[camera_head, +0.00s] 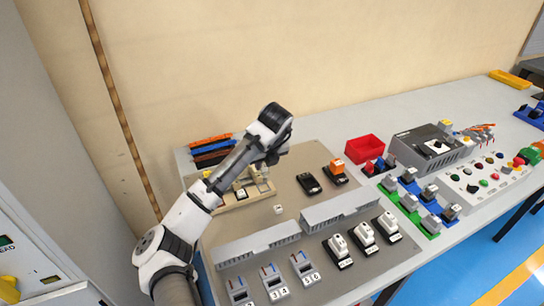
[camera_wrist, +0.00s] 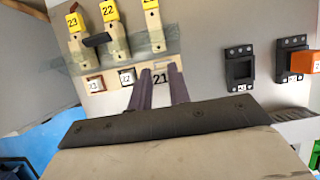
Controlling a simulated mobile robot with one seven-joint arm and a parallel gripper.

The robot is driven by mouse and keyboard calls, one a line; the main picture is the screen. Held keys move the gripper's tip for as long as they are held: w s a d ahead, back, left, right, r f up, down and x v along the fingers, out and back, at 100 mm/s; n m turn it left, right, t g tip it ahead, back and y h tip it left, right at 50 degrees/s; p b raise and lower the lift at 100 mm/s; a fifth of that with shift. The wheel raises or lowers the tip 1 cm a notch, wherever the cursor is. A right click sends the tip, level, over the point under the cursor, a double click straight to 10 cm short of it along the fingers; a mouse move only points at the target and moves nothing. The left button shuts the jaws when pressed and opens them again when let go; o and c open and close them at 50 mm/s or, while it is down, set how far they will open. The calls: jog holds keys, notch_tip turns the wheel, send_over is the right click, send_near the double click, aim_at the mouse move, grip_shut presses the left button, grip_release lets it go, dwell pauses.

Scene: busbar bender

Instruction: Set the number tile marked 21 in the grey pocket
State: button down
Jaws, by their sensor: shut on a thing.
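My gripper (camera_wrist: 163,74) is shut on the number tile marked 21 (camera_wrist: 162,75), which shows light with dark digits between the two dark fingertips. In the head view my gripper (camera_head: 270,158) is over the right part of a light wooden board (camera_head: 236,199), and the tile is hidden there. The wrist view shows the board (camera_wrist: 110,101) with a brown-rimmed square (camera_wrist: 95,83) and a square marked 22 (camera_wrist: 127,77) left of my fingers. I cannot single out the grey pocket; my fingers and tile cover that end of the board. Contact between tile and board is unclear.
Light levers with yellow number tags (camera_wrist: 108,11) stand behind the squares. A black empty frame (camera_wrist: 240,65) and one with an orange block (camera_wrist: 303,62) are to the right. A small light piece (camera_head: 278,209) lies on the mat. Grey ducts (camera_head: 258,242) cross the front.

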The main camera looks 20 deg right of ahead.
jog(key=shift+f+b, duration=2.85)
jog(key=shift+f, duration=0.65)
jog(key=c, duration=1.2)
grip_release()
jog(key=shift+c, duration=0.2)
jog(key=b+v, duration=0.1)
jog(key=v, duration=1.3)
jog(key=shift+w, duration=0.1)
